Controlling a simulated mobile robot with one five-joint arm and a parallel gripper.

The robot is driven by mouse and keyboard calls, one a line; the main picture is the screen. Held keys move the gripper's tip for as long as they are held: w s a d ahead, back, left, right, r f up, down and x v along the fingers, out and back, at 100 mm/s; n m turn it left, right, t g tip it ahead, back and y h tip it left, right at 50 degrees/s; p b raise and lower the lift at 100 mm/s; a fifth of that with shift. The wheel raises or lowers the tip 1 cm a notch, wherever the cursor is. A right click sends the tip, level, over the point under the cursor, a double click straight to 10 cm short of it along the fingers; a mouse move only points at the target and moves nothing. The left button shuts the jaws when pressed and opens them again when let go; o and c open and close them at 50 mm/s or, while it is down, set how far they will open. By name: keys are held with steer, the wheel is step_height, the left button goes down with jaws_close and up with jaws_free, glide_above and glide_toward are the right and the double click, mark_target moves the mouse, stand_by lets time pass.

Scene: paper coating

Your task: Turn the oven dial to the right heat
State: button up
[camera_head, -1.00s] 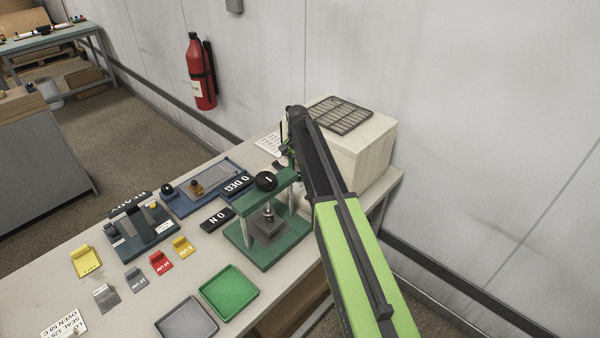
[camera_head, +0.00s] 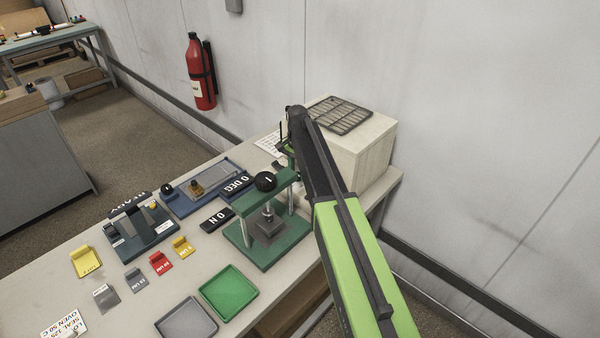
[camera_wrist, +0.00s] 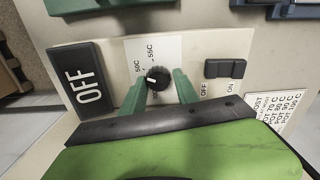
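The black oven dial (camera_wrist: 158,78) shows in the wrist view on a white scale with printed 50C and 55C; other marks are hidden. A small white mark on the dial points left. My gripper (camera_wrist: 161,76) has its green fingers either side of the dial, with a slight gap at the right finger. The oven (camera_head: 362,154) is the cream box at the back of the bench in the head view. My arm hides its dial side there. A card (camera_head: 64,323) at the lower left reads "SEAL 125" and "OVEN 50 C".
An OFF display (camera_wrist: 84,88) stands left of the dial, and a black rocker switch (camera_wrist: 225,69) marked OFF and ON right of it. A green press (camera_head: 265,225) stands close beside my arm. Trays (camera_head: 229,291) and small coloured tools lie nearer.

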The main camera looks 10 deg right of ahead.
steer(key=o, duration=0.3)
step_height(320, 180, up, 18)
steer(key=p, duration=1.7)
steer(key=shift+f, duration=0.25)
steer(key=shift+f, duration=0.1)
steer(key=shift+s, duration=0.1)
